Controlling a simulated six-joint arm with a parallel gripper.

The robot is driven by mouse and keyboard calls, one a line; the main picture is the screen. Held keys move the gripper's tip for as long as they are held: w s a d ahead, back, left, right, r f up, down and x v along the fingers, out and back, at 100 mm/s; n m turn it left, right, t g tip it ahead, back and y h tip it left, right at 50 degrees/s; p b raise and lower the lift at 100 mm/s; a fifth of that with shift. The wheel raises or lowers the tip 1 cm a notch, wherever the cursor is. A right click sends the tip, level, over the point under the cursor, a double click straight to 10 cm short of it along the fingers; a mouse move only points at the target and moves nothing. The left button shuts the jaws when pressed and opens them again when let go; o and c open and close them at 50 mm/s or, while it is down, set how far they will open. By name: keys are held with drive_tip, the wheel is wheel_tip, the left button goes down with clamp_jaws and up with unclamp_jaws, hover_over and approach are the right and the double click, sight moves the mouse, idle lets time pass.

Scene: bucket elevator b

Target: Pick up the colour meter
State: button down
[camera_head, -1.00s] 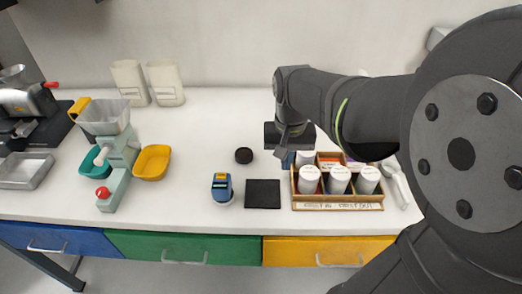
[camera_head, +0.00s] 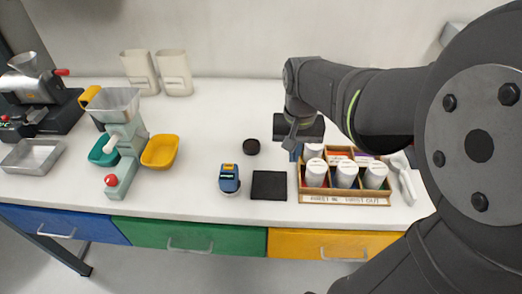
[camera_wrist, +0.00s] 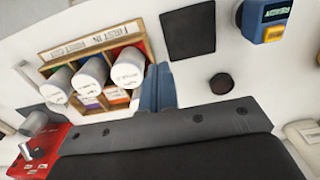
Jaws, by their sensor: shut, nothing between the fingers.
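The colour meter (camera_head: 229,178) is a small blue device with a yellow band and a display. It stands upright on the white bench, left of a black square pad (camera_head: 269,185). In the wrist view the colour meter (camera_wrist: 264,20) is at the top right, partly cut off by the edge. My gripper (camera_head: 295,154) is over the bench at the left back corner of the wooden tray, to the right of and behind the meter, apart from it. Its blue fingers (camera_wrist: 157,88) are shut and empty in the wrist view.
The wooden tray (camera_head: 345,200) holds several white-capped jars. A black puck (camera_head: 252,147) lies behind the pad. A scoop (camera_head: 403,180) lies right of the tray. A green-grey machine with a yellow tray (camera_head: 160,152) stands left. The bench between the machine and meter is clear.

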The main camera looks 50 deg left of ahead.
drive_tip(key=c, duration=0.7)
unclamp_jaws()
approach(228, 171)
drive_tip(key=f, duration=0.6)
drive_tip(key=shift+s+f, duration=0.2)
drive_tip(key=shift+w+f, duration=0.2)
drive_tip(key=shift+f, duration=2.55)
